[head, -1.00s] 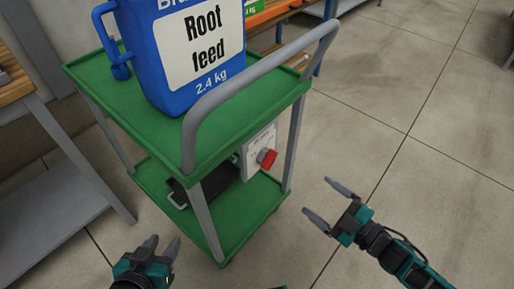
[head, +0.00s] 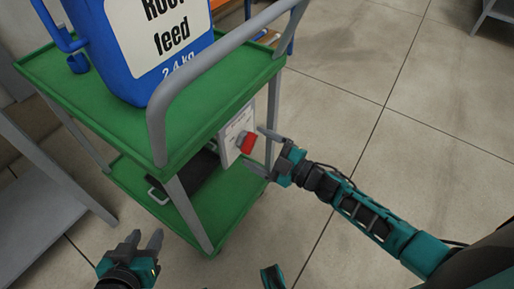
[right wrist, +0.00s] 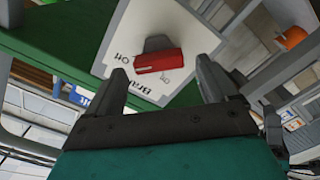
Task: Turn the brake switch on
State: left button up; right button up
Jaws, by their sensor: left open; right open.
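The brake switch is a red knob (head: 247,143) on a pale panel (head: 231,136) at the right side of the green cart. In the right wrist view the red knob (right wrist: 158,60) sits just beyond the fingertips, between their lines. Lettering on the panel includes "Off". My right gripper (head: 257,152) is open, with its fingers on either side of the knob's area; whether they touch it I cannot tell. It also shows in the right wrist view (right wrist: 163,82). My left gripper (head: 146,240) is open and empty, low in front of the cart.
The green cart (head: 99,91) carries a blue "Root feed" canister (head: 120,55) on top, behind a grey handle (head: 200,66). A black case (head: 188,172) lies on the lower shelf. A grey bench (head: 40,195) stands left.

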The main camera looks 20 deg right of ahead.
jog(key=shift+w+a, duration=0.3)
jog(key=shift+w, duration=0.1)
jog(key=c, duration=1.1)
jog(key=shift+o, duration=0.2)
